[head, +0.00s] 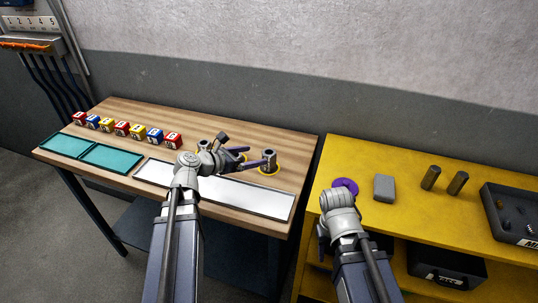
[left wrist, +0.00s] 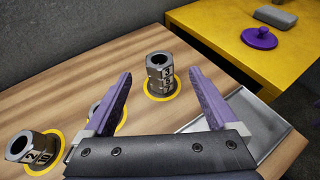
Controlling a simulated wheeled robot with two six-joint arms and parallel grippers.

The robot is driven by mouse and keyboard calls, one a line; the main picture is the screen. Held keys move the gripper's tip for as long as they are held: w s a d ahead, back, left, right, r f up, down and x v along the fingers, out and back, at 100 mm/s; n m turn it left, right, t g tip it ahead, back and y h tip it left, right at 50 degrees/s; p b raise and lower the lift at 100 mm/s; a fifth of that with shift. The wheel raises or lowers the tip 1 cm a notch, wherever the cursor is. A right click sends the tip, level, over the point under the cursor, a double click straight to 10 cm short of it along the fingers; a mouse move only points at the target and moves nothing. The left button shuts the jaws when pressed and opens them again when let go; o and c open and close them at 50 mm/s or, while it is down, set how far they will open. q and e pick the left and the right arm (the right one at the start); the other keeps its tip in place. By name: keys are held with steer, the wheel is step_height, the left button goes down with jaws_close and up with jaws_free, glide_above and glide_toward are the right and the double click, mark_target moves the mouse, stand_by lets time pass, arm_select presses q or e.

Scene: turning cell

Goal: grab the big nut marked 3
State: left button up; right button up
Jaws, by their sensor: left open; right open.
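A grey metal hex nut (left wrist: 159,76) stands upright on a yellow ring in the left wrist view. Its near face shows a 3 above other figures that I cannot read surely. It also shows in the head view (head: 268,158). My left gripper (head: 248,157) is open and empty, its purple fingers pointing toward this nut, which appears between the fingertips in the left wrist view (left wrist: 159,92). A second nut (left wrist: 34,149), marked 2 and 0, stands at the left. Another yellow ring is mostly hidden behind the left finger. My right arm shows in the head view, but its fingers do not.
A pale tray (head: 250,200) and teal trays (head: 66,145) lie along the wooden table's front. Several coloured number blocks (head: 122,128) stand at left. The yellow table (head: 410,215) holds a purple lid (left wrist: 259,37), a grey block (head: 384,188), two dark cylinders (head: 430,177) and a dark bin (head: 515,212).

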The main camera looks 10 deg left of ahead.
mark_target(267, 153)
arm_select(q)
steer(key=shift+w+d+f+b, duration=0.2)
steer(key=shift+w+f+b, duration=0.1)
steer(key=shift+w, duration=0.1)
steer(key=shift+b+x, duration=1.3)
steer(key=shift+x, duration=2.1)
steer(key=shift+c, duration=0.4)
jaws_close()
